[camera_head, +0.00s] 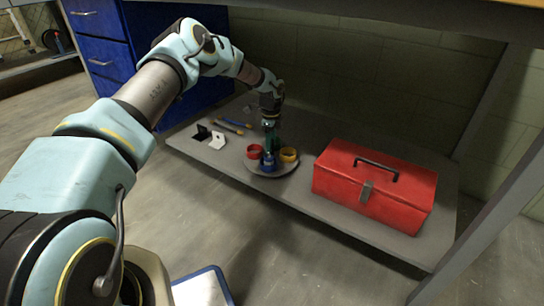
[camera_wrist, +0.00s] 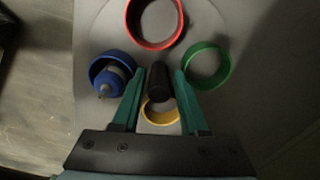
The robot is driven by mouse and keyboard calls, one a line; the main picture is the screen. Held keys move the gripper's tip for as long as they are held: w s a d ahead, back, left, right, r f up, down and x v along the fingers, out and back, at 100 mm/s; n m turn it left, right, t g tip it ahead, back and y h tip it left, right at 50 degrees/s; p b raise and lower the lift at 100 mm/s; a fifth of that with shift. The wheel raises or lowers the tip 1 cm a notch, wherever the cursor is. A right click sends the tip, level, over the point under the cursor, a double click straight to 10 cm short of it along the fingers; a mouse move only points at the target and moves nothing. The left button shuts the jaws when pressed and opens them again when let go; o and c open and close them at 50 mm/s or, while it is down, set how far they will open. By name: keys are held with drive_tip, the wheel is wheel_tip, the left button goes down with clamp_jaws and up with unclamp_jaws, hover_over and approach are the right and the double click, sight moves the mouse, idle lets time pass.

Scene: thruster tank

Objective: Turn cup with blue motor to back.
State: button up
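A round grey turntable (camera_head: 262,173) on the low shelf carries a red cup (camera_wrist: 155,22), a blue cup (camera_wrist: 109,70), a green cup (camera_wrist: 207,65) and a yellow cup (camera_wrist: 160,110). A blue and grey motor (camera_wrist: 112,82) stands in the blue cup. In the head view the blue cup (camera_head: 267,164) is at the front, red (camera_head: 254,151) left and yellow (camera_head: 289,154) right; green is hard to make out behind my gripper. A black post (camera_wrist: 157,82) rises at the turntable's middle. My gripper (camera_wrist: 158,75) points down with its green fingers open on either side of the post, with small gaps visible.
A red toolbox (camera_head: 374,187) stands right of the turntable. A shelf surface (camera_head: 474,14) hangs above, and a table leg (camera_head: 490,225) stands at the right.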

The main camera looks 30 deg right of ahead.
drive_tip(key=shift+o, duration=0.4)
drive_tip(key=shift+s, duration=0.1)
drive_tip(key=shift+r+p, duration=2.95)
drive_tip(key=shift+r, duration=1.55)
